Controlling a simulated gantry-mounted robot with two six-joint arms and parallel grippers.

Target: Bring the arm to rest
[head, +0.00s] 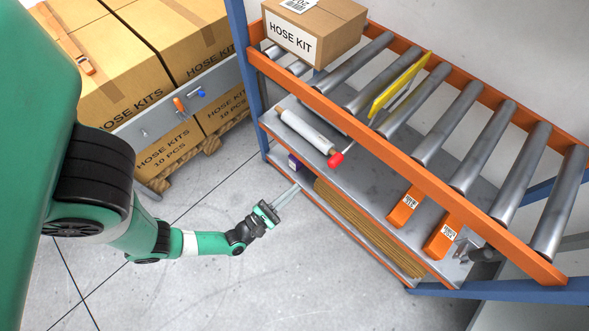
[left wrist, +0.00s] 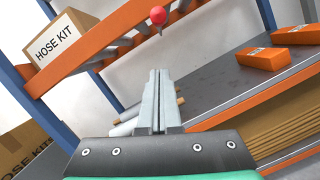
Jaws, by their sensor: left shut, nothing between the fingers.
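My left arm comes in from the left in the head view. My left gripper (head: 286,197) is over the grey floor in front of the lower shelves of the roller rack. It also shows in the left wrist view (left wrist: 158,100), where its two fingers are together with nothing between them. The fingers point toward the rack and look apart from it, though the exact gap is hard to tell. My right gripper is in neither view.
The rack has an orange-railed roller conveyor (head: 473,110) carrying a HOSE KIT box (head: 318,28) and a yellow panel (head: 400,84). Below are orange boxes (head: 404,207), a white roll (head: 307,130) and a red knob (head: 336,160). Cartons (head: 137,85) stand at left. Floor (head: 300,285) is clear.

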